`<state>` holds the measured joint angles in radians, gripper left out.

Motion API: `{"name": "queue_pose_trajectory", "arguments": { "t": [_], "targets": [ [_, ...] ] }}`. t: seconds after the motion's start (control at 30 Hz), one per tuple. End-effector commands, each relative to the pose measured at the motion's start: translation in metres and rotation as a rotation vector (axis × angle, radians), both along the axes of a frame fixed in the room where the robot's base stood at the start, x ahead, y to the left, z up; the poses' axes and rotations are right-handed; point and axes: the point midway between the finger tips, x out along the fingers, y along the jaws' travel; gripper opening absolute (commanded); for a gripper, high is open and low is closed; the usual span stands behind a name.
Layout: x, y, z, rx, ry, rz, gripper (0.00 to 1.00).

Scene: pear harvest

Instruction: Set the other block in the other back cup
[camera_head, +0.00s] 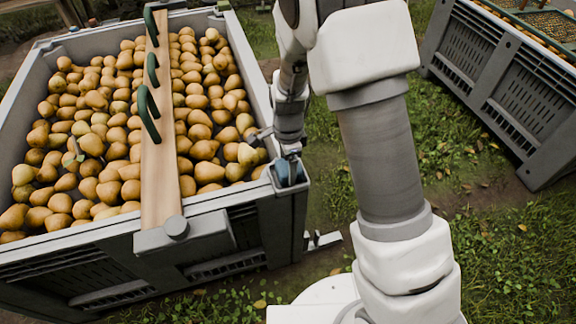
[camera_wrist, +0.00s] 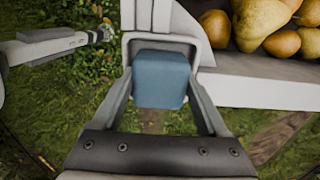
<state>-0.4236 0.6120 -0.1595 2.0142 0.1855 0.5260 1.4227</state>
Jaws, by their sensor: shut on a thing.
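A blue block (camera_wrist: 160,80) is between the two fingers of my gripper (camera_wrist: 160,98) in the wrist view. It also shows in the head view (camera_head: 288,174) at the bin's near right corner. My gripper (camera_head: 287,158) is shut on it. A grey cup (camera_wrist: 194,46) with a rounded rim is at that corner, around the far side of the block in the wrist view. I cannot tell how deep the block sits in it or whether it touches the bottom. The bin's far right corner (camera_head: 222,7) is small in view, and its contents are unclear.
The grey bin (camera_head: 258,82) is full of pears (camera_head: 205,115). A wooden board (camera_head: 157,170) with green hoops (camera_head: 148,108) lies across it. Another grey bin (camera_head: 520,85) stands at the right. Grass (camera_head: 490,240) lies between them.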

Motion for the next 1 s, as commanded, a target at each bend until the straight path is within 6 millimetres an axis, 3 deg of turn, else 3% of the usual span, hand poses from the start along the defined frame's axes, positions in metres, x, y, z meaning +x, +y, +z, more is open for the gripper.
{"name": "queue_pose_trajectory", "arguments": {
  "t": [0.03, 0.13, 0.17, 0.27, 0.5, 0.63, 1.0],
  "targets": [
    [-0.002, 0.000, -0.011, -0.003, 0.003, 0.000, 0.23],
    [-0.002, -0.001, -0.012, -0.003, 0.003, 0.000, 0.23],
    [-0.002, -0.001, -0.012, -0.003, 0.004, 0.000, 0.80],
    [-0.003, -0.001, -0.013, -0.004, 0.006, 0.000, 0.98],
    [-0.005, -0.001, -0.013, -0.004, 0.008, 0.001, 1.00],
    [-0.004, 0.000, -0.003, -0.003, 0.007, 0.001, 1.00],
    [-0.002, 0.000, 0.081, -0.002, 0.002, 0.001, 1.00]
  ]
}}
